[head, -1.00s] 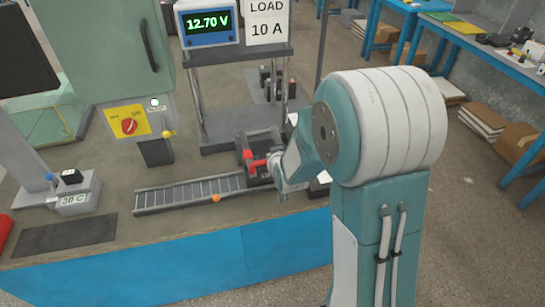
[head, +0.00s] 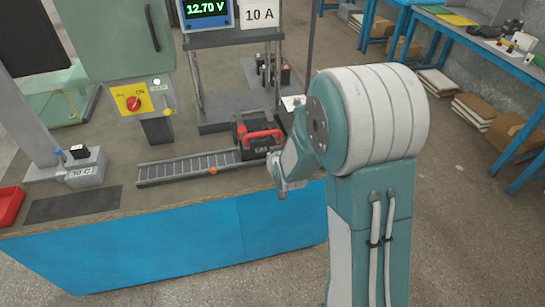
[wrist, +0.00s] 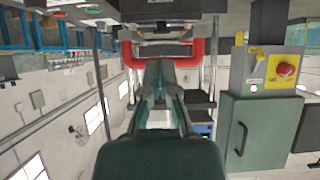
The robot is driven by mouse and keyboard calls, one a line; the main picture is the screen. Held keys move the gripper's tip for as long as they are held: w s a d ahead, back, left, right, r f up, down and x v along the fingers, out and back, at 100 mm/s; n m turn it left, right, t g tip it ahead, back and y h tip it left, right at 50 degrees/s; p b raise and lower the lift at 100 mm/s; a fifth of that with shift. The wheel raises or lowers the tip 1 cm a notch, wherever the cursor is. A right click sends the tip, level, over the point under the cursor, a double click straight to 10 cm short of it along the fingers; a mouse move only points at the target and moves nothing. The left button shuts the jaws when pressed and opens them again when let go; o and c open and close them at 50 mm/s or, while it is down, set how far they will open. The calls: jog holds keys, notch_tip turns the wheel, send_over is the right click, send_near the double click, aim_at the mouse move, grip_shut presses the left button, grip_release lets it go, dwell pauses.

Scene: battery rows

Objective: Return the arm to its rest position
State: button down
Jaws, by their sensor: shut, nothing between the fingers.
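My gripper (head: 276,172) hangs at the end of my bent arm over the front edge of the bench. It is shut and empty. In the wrist view its closed fingers (wrist: 165,72) point toward a dark battery with a red handle (wrist: 197,52), apart from it as far as I can tell. In the head view the battery (head: 262,148) stands at the right end of the roller track, its red handle (head: 262,134) raised. My arm hides part of the bench to its right.
The roller track (head: 190,168) runs along the bench (head: 130,215). A green cabinet (head: 110,35), a yellow switch panel (head: 131,99) with a lit lamp and a load stand (head: 240,122) stand behind. A red tray (head: 10,205) lies at the left. Open floor (head: 455,230) is at the right.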

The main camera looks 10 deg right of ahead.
jog(key=shift+w, duration=0.2)
jog(key=s+r+g, duration=0.3)
jog(key=s+r, duration=0.9)
jog(key=r, duration=0.1)
jog(key=s+r+g, duration=0.1)
jog(key=s+r, duration=0.1)
jog(key=s, duration=0.7)
jog(key=s+r+g, duration=0.2)
jog(key=s+r, duration=0.1)
jog(key=s, duration=0.6)
jog(key=shift+s+a, duration=0.15)
jog(key=shift+s, duration=0.15)
